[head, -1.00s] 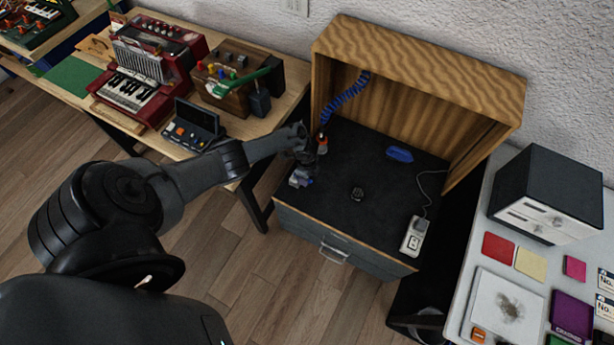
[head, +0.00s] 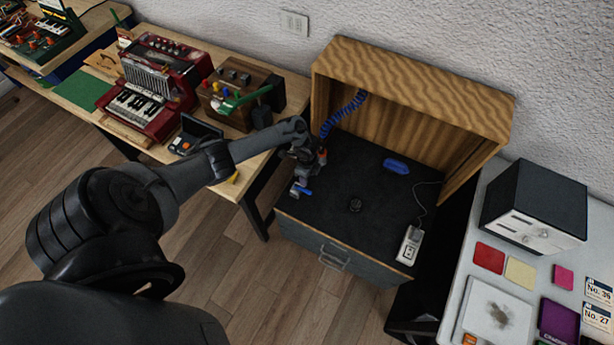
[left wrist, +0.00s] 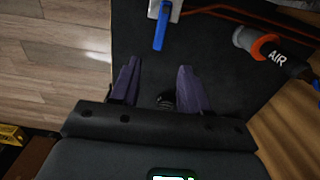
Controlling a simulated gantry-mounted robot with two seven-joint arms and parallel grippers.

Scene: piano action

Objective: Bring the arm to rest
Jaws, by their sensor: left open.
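My left arm reaches in from the left in the head view, and its gripper (head: 303,172) hangs over the left part of the dark bench top (head: 375,195). In the left wrist view the two purple fingers (left wrist: 158,72) are spread apart with nothing held between them. A small dark round thing (left wrist: 166,100) shows beyond them, partly hidden by my gripper. A blue-handled tool (left wrist: 160,27) on a pale block lies ahead of the fingers, apart from them; its blue part also shows in the head view (head: 302,191). My right gripper is in neither view.
An orange-collared tool marked AIR (left wrist: 265,45) stands close beside my gripper, near a blue coiled hose (head: 345,112). A wooden hood (head: 415,90) encloses the bench back.

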